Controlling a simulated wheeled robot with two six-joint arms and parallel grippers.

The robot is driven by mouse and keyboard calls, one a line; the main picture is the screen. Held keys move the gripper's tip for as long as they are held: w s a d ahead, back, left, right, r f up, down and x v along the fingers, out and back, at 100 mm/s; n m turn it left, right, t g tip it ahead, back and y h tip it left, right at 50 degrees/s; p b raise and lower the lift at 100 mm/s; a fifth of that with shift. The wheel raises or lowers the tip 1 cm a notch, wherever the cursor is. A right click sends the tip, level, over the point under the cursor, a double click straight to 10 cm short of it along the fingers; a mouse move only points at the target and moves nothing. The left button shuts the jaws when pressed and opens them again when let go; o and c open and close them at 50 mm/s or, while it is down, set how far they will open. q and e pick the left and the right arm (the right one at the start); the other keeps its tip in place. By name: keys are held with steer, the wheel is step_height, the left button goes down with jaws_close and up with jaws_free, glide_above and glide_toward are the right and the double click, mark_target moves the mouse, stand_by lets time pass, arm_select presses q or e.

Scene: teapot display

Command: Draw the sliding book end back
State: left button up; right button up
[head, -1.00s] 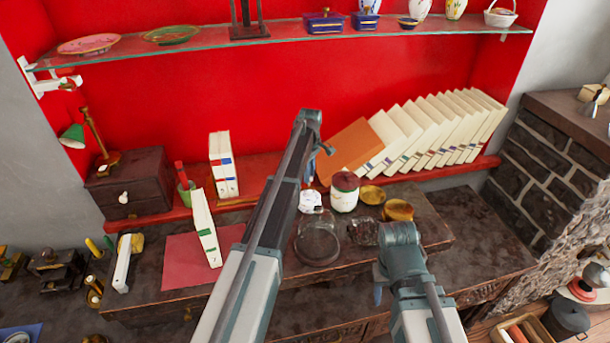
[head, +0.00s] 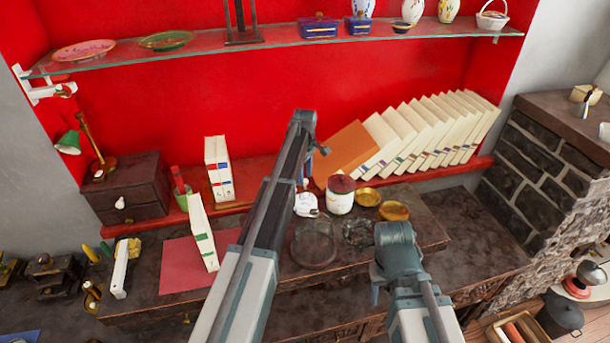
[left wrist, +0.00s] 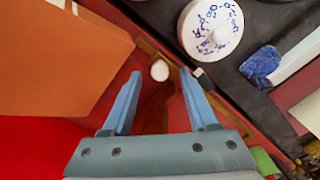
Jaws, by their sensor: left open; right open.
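In the left wrist view a small white knob (left wrist: 160,71) lies between the tips of my open left gripper (left wrist: 156,80), with a gap on both sides. Around it are brown wooden edges (left wrist: 146,48) on the red shelf; they may belong to the book end, whose full shape is hidden. In the head view my left gripper (head: 317,156) is beside the orange book (head: 347,149) that leans at the left end of the book row, and my arm covers much of the shelf there. My right gripper (head: 376,295) is open, low over the counter, with its fingers mostly hidden.
A white lidded pot (head: 307,204), a jar with a dark red lid (head: 341,194) and a glass dish (head: 314,243) stand on the counter near my left arm. Upright white books (head: 219,168) stand left of it. A glass shelf (head: 280,50) runs above.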

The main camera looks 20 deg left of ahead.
arm_select(q)
step_height(320, 180, up, 13)
steer(key=p, duration=1.2)
steer(key=shift+f, duration=0.2)
steer(key=s+d+f+m+b, duration=0.2)
steer(key=s+d+m, duration=0.4)
steer(key=s, duration=0.6)
steer(key=s+d+f+m+b, duration=0.3)
steer(key=s+d+m, duration=0.3)
steer(key=s, duration=0.7)
steer(key=s+d+f+m+y+b, duration=0.1)
steer(key=s+d+f+m+b, duration=0.2)
steer(key=s+d+m, duration=0.4)
steer(key=s, duration=0.6)
steer(key=shift+d+f, duration=0.15)
steer(key=shift+d, duration=0.25)
